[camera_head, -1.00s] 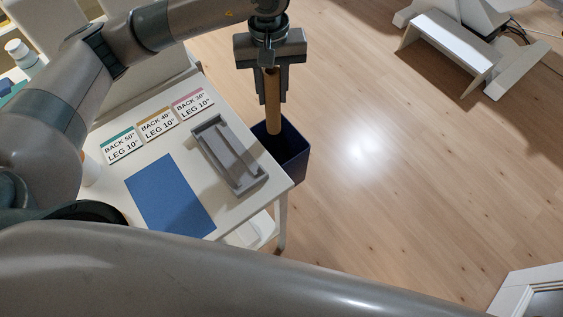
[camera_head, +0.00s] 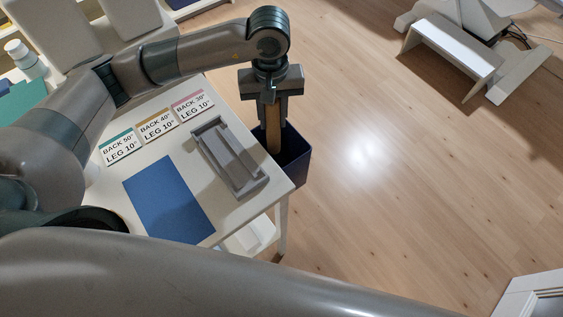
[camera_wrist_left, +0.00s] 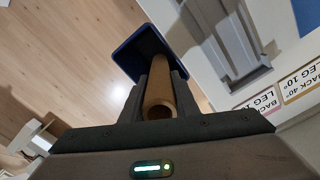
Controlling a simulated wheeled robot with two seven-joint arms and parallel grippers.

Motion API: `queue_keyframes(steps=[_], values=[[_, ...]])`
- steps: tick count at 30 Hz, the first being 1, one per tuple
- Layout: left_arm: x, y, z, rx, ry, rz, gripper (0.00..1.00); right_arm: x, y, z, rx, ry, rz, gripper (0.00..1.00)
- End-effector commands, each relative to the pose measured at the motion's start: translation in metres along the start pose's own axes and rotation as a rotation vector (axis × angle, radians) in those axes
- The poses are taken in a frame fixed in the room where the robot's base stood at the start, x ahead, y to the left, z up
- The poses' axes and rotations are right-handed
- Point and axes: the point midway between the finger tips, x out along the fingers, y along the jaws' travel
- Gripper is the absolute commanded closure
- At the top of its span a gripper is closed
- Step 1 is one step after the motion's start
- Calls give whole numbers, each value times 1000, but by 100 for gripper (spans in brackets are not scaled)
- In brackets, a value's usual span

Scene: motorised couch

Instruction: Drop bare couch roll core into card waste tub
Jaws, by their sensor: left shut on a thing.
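The bare roll core is a brown card tube (camera_head: 273,128), held upright in my left gripper (camera_head: 272,118). The left wrist view shows the core (camera_wrist_left: 159,88) end-on between the two fingers (camera_wrist_left: 160,85). The dark blue tub (camera_head: 294,162) stands beside the table's right edge. The tub's blue rim (camera_wrist_left: 128,48) also shows in the left wrist view, beyond the core. My right gripper is not in view.
The white table (camera_head: 240,210) holds a grey tray (camera_head: 232,160), a blue mat (camera_head: 168,198) and three cards reading BACK and LEG angles (camera_head: 157,125). A white couch base (camera_head: 450,45) stands at the upper right. The wooden floor right of the tub is clear.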

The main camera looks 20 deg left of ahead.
Motion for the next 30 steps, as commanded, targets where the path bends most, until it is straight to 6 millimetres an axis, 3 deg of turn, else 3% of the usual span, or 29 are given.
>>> queue_keyframes(steps=[15,28,29,30], values=[[45,0,0,1,0,-1,94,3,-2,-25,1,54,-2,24],[50,0,0,1,1,0,94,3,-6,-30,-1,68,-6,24],[50,0,0,1,1,0,65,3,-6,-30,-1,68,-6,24],[50,0,0,1,1,0,56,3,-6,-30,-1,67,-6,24]])
